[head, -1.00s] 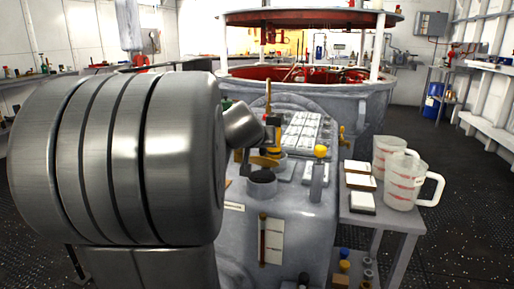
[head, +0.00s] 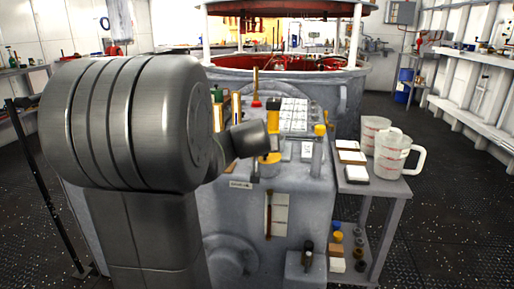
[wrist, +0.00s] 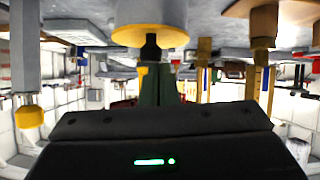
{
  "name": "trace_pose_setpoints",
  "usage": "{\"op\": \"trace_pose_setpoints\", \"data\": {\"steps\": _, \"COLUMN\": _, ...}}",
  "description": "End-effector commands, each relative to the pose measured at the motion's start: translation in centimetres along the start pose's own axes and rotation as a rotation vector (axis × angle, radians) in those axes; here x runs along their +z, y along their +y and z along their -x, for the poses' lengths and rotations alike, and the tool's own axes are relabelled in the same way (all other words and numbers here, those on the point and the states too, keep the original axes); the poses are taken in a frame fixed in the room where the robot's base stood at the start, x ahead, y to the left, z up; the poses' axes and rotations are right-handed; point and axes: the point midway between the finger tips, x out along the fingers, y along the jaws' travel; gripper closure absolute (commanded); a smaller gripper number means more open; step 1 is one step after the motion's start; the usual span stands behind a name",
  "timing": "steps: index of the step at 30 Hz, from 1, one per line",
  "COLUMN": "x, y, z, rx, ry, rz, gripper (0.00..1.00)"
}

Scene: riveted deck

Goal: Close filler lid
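The filler neck (head: 268,171) is a short grey cylinder on top of the grey machine. Its yellow lid (head: 269,158) lies flat over the mouth, and no dark opening shows. In the wrist view, which is upside down, the yellow lid (wrist: 150,36) caps the grey neck (wrist: 150,10) with no clear gap, and a small black knob-like piece stands on it. My gripper (head: 273,145) is just above the lid in the head view, partly hidden by my wrist.
A yellow-topped grey post (head: 318,145) stands right of the neck. A side table (head: 378,187) holds measuring jugs (head: 392,153) and small blocks. A large red-lined vat (head: 285,76) is at the back.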

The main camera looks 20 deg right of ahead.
Motion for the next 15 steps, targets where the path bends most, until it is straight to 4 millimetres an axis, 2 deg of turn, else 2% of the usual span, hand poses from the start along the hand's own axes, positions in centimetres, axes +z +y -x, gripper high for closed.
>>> {"op": "trace_pose_setpoints", "data": {"steps": 1, "x": 2.03, "y": -0.06, "z": -0.56, "rx": 0.001, "ry": -0.038, "rz": -0.004, "gripper": 1.00}}
{"op": "trace_pose_setpoints", "data": {"steps": 15, "x": 2.66, "y": -0.14, "z": -0.79, "rx": 0.001, "ry": -0.044, "rz": -0.008, "gripper": 1.00}}
